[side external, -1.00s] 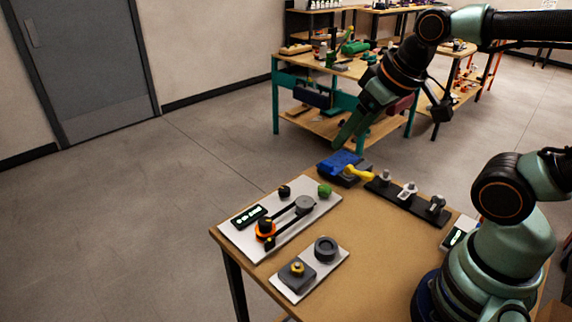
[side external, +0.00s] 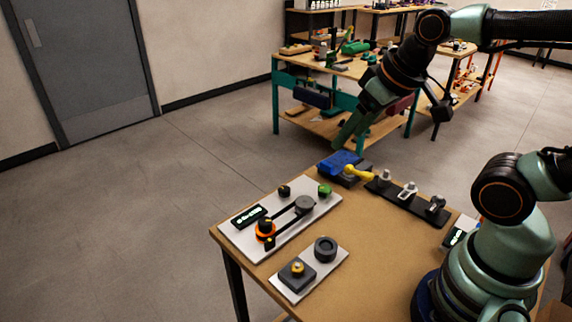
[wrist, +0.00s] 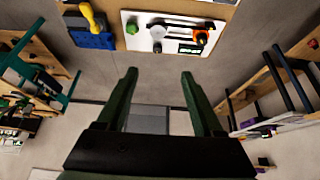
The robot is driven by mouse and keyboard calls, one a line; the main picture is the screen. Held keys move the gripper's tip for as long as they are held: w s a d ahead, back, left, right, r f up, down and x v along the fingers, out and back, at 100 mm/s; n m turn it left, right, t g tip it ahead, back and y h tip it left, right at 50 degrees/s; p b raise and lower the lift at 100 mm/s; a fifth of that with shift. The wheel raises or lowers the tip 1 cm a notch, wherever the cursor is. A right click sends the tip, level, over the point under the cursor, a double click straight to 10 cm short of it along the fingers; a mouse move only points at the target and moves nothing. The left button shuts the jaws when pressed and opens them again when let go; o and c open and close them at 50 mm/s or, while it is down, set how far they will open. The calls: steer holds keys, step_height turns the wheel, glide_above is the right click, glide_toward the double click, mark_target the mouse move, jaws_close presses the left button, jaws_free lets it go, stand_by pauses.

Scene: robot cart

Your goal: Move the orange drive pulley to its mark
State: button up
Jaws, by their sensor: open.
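The orange drive pulley (side external: 265,229) sits at the near left end of a white board (side external: 285,239) on the table, with a black knob on top. A dark belt runs from it to a grey pulley (side external: 305,204). In the wrist view the orange pulley (wrist: 201,37) shows at the right of the board. I cannot make out its mark. My gripper (side external: 346,138) is raised above and behind the table's far edge, well away from the pulley. In the wrist view its two green fingers (wrist: 160,75) are apart with nothing between them.
A display (side external: 249,216), a black knob (side external: 284,191) and a green knob (side external: 324,190) are on the board. The table's middle is clear.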

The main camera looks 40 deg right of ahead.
steer(key=n+g, duration=0.6)
steer(key=n, duration=0.5)
glide_above(265, 220)
step_height(265, 220, down, 9)
step_height(265, 220, down, 12)
steer(key=shift+r, duration=0.2)
jaws_close()
